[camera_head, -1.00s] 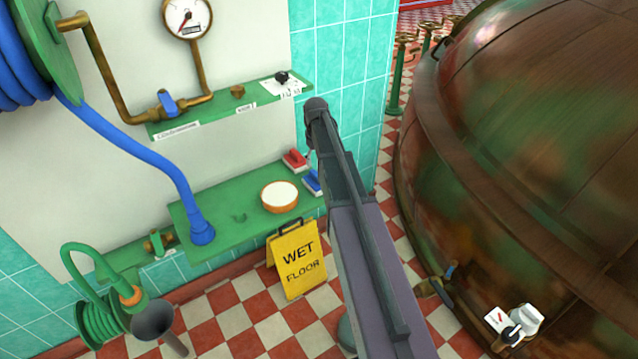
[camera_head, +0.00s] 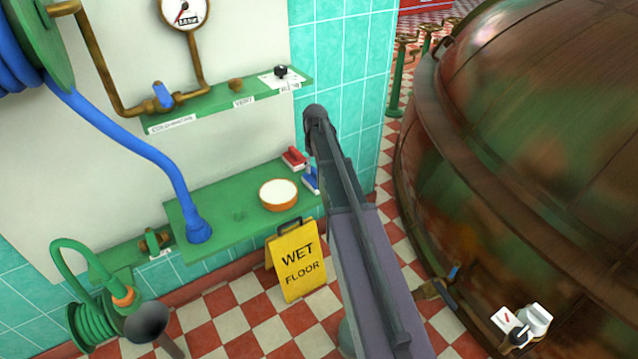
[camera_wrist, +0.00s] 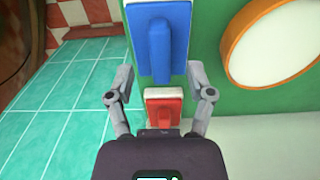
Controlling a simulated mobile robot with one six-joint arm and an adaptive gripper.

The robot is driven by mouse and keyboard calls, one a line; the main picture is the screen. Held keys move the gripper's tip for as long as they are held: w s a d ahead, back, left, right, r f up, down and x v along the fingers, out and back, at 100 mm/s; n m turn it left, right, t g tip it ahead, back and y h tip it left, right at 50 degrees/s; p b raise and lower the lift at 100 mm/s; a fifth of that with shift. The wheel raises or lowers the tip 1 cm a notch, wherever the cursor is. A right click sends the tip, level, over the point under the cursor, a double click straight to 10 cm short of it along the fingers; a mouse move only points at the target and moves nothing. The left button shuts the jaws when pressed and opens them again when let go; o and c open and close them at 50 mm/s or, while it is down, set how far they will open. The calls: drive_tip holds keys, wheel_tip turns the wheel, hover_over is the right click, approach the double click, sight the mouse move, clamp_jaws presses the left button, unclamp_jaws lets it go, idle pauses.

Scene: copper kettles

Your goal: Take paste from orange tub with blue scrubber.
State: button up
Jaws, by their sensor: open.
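The blue scrubber (camera_wrist: 160,38) lies on the green shelf in the wrist view, just ahead of my open gripper. In the head view the blue scrubber (camera_head: 311,179) shows partly behind my arm. My gripper (camera_wrist: 160,82) has its two fingers spread on either side, near the blue scrubber's closer end, with nothing between them clearly held. The orange tub (camera_head: 278,207) with white paste (camera_head: 278,192) stands on the shelf left of the scrubber in the head view. In the wrist view the tub's orange rim (camera_wrist: 228,42) is at the upper right. My fingertips are hidden in the head view.
A red scrubber (camera_wrist: 163,108) lies beside the blue one, close to my gripper. The green shelf (camera_head: 225,190) has bare room left of the tub. A blue hose (camera_head: 178,180) reaches the shelf. A yellow sign (camera_head: 297,262) stands below. A large copper kettle (camera_head: 540,150) is at right.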

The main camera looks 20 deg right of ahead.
drive_tip(key=shift+f+b, duration=0.3)
drive_tip(key=shift+f, duration=0.25)
drive_tip(key=shift+c, duration=0.2)
clamp_jaws()
